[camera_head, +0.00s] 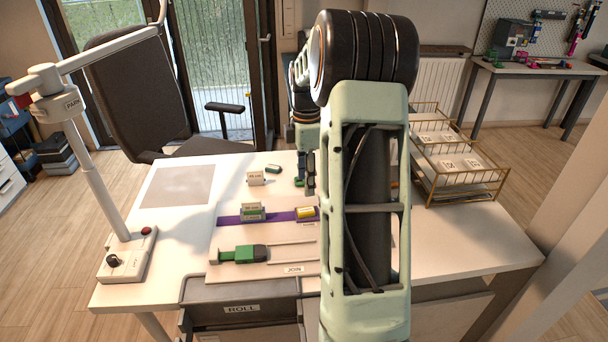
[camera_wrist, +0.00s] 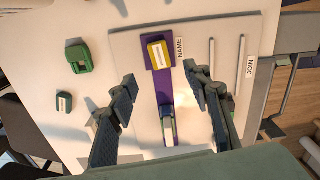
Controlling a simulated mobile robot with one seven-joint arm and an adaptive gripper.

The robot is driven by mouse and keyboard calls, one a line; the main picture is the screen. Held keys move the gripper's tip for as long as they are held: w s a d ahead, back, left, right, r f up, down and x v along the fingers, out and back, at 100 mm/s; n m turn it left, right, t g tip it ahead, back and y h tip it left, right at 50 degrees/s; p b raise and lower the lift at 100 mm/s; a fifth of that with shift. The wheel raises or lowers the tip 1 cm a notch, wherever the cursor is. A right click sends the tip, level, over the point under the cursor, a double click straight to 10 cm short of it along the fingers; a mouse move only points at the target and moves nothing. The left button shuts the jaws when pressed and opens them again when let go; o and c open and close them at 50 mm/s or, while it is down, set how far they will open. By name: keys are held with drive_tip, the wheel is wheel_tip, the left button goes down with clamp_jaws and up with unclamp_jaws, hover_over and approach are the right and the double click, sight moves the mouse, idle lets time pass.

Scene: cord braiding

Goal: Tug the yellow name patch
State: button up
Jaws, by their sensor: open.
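The yellow name patch (camera_wrist: 155,50) has a pale strip on its face and sits on a purple band at the far end, beside a NAME label (camera_wrist: 180,48) in the wrist view. In the head view the patch (camera_head: 305,212) lies at the right end of the purple band (camera_head: 229,220), close to my arm. My gripper (camera_wrist: 160,73) is open, its two fingers spread either side of the band, with nothing between them. The patch appears past the fingertips, apart from them. In the head view my gripper (camera_head: 305,180) is partly hidden by my arm.
A grey-green block (camera_head: 252,212) stands on the band. A green tool (camera_head: 240,254) lies on the board near two rails and the JOIN label (camera_head: 293,269). Small green pieces lie behind the board. A lamp-like post (camera_head: 95,180) stands left, a wire rack (camera_head: 460,165) right.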

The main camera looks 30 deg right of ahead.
sight(306, 210)
wheel_tip(306, 210, down, 10)
drive_tip(key=shift+r+b, duration=0.1)
drive_tip(key=shift+b, duration=0.3)
drive_tip(key=shift+c, duration=0.4)
clamp_jaws()
